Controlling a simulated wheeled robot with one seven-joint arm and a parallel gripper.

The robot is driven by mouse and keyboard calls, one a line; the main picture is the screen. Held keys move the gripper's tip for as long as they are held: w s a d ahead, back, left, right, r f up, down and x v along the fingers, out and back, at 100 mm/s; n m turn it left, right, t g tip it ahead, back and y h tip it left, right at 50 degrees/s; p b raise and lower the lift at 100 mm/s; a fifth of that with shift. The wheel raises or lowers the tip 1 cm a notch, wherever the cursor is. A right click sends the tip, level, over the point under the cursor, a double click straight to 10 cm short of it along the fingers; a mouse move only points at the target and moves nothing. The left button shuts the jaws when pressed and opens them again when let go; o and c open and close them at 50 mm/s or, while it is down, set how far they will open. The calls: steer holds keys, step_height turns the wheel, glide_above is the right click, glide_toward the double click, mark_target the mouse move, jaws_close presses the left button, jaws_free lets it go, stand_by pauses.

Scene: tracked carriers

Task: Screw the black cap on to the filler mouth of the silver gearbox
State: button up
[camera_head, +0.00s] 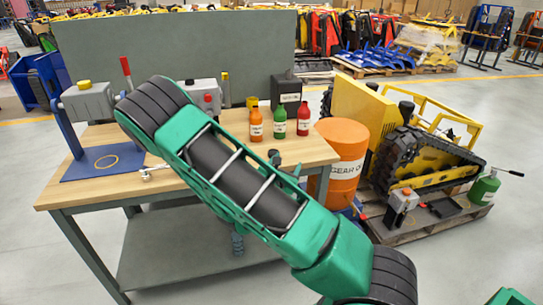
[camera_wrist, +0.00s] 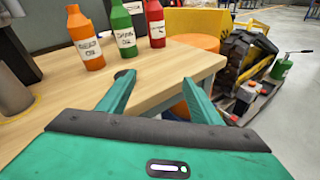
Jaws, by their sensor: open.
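My gripper (camera_wrist: 158,78) is open and empty in the wrist view, its two green fingers apart over the table's right end. Several silver-grey housings show, and I cannot tell for certain which is the gearbox. One with a yellow top (camera_head: 85,101) is on a blue stand at the left. One with a red knob (camera_head: 202,98) is at the back of the table.
Orange (camera_head: 256,125), green (camera_head: 280,123) and red (camera_head: 303,121) bottles stand on the wooden table (camera_head: 60,194). An orange drum (camera_head: 342,150) stands right of it. A yellow tracked carrier (camera_head: 358,105) and a green can (camera_head: 484,190) are on the pallet.

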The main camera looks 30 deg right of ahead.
mark_target(273, 151)
steer(key=w+n, duration=0.1)
steer(key=w, duration=0.1)
steer(key=w+a+f+n+t+y, duration=0.1)
steer(key=w+n, duration=0.1)
steer(key=w+f+n+t+y, duration=0.1)
steer(key=w+n, duration=0.1)
steer(key=w, duration=0.1)
steer(key=shift+a+f, duration=0.25)
steer(key=shift+a, duration=0.05)
steer(key=shift+w+r+x, duration=0.1)
steer(key=shift+r+x, duration=0.05)
steer(key=shift+x, duration=0.8)
steer(key=shift+w+r+x, duration=0.1)
steer(key=shift+r+x, duration=0.1)
steer(key=shift+x, duration=0.7)
steer(key=shift+w+r+x, duration=0.1)
steer(key=shift+r+x, duration=0.05)
steer(key=shift+x, duration=0.8)
steer(key=shift+a, duration=0.15)
steer(key=shift+c, duration=0.7)
steer(key=c, duration=0.9)
